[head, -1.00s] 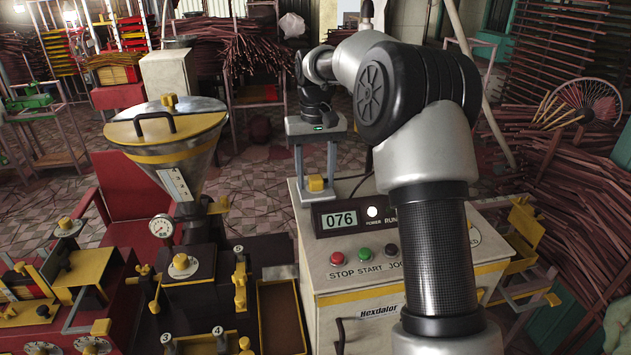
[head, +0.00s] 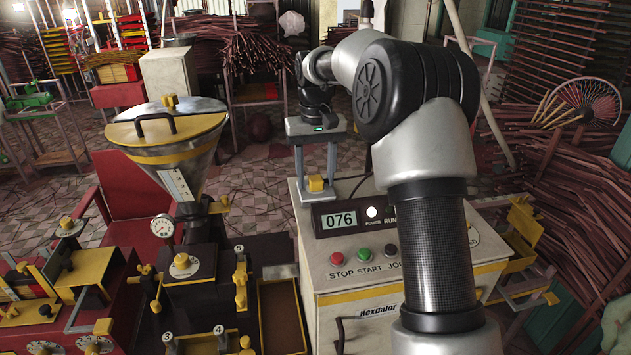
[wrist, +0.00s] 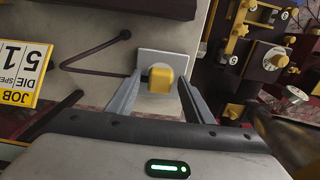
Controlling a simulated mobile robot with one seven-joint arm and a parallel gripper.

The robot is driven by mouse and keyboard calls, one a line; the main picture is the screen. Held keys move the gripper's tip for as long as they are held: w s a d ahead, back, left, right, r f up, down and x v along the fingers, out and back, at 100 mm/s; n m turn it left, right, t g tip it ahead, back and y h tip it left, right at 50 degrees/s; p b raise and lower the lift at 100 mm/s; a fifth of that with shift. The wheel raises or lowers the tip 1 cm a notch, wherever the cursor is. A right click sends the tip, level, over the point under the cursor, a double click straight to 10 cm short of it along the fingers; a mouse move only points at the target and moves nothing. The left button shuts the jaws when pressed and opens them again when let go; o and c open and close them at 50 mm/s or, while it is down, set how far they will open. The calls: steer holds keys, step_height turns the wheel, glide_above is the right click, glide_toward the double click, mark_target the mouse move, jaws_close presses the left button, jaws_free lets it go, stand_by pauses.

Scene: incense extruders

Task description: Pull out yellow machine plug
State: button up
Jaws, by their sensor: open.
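The yellow plug (head: 316,183) sits on the top of the white machine cabinet, behind its display. In the wrist view the yellow plug (wrist: 160,79) stands against a light grey socket plate (wrist: 168,58). My gripper (head: 316,187) points down at it, with its two grey fingers apart. In the wrist view my gripper (wrist: 160,84) has one finger on each side of the plug, with visible gaps, so it is open around the plug and not closed on it. The plug's base and the socket holes are hidden.
The white cabinet (head: 335,270) carries a display reading 076 and several coloured buttons. A steel hopper (head: 185,165) and a dark extruder press with yellow knobs stand to the left. A dark bent rod or cable (wrist: 92,72) lies near the plug in the wrist view.

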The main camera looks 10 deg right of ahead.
mark_target(316, 178)
jaws_close()
steer(key=shift+r, duration=0.15)
steer(key=shift+r+p, duration=2.85)
steer(key=shift+p, duration=0.15)
